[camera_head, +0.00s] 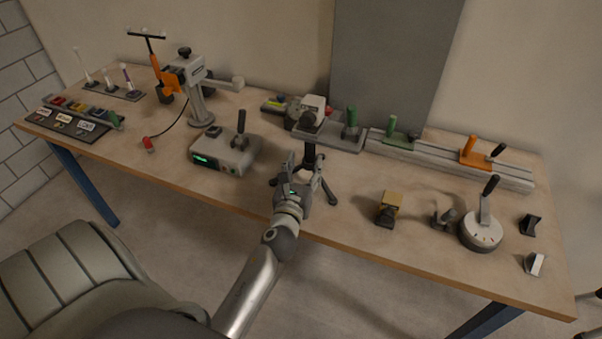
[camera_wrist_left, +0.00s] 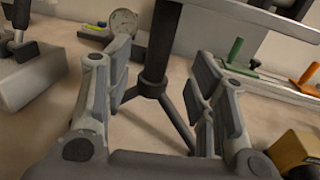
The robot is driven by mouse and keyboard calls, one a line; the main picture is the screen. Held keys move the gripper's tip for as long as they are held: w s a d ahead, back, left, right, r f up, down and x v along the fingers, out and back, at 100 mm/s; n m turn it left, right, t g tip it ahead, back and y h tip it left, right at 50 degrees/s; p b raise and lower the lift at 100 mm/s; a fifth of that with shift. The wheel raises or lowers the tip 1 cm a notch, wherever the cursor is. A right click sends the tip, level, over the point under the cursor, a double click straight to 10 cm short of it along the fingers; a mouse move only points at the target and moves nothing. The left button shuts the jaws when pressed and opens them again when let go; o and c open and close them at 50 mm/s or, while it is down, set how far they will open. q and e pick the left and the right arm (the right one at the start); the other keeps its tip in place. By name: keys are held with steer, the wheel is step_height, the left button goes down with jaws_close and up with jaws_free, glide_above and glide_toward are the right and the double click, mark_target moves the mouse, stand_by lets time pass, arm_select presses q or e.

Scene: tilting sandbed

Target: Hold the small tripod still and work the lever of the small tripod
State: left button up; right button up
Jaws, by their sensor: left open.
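The small dark tripod (camera_head: 310,155) stands near the front middle of the table, its legs spread (camera_head: 328,188). Its dark upright column (camera_wrist_left: 162,45) and legs also show in the left wrist view. A grey plate (camera_head: 330,138) with an upright green handle (camera_head: 351,121) shows at the tripod's top; I cannot tell how they join. My left gripper (camera_head: 298,163) is open at the tripod, coming from the front. In the left wrist view its fingers (camera_wrist_left: 164,72) stand on either side of the column, with gaps visible. My right gripper is not in view.
A grey box with a lever (camera_head: 225,152) stands left of the tripod. A yellow-topped block (camera_head: 388,208) and a round dial with a lever (camera_head: 481,231) are to the right. A rail (camera_head: 450,160) with green and orange handles lies behind. Bare table separates the tripod and yellow block.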

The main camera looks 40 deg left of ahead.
mark_target(309, 151)
arm_select(q)
steer(key=x, duration=0.7)
steer(key=shift+w+a, duration=0.15)
steer(key=shift+w, duration=0.1)
jaws_close()
stand_by(1.2)
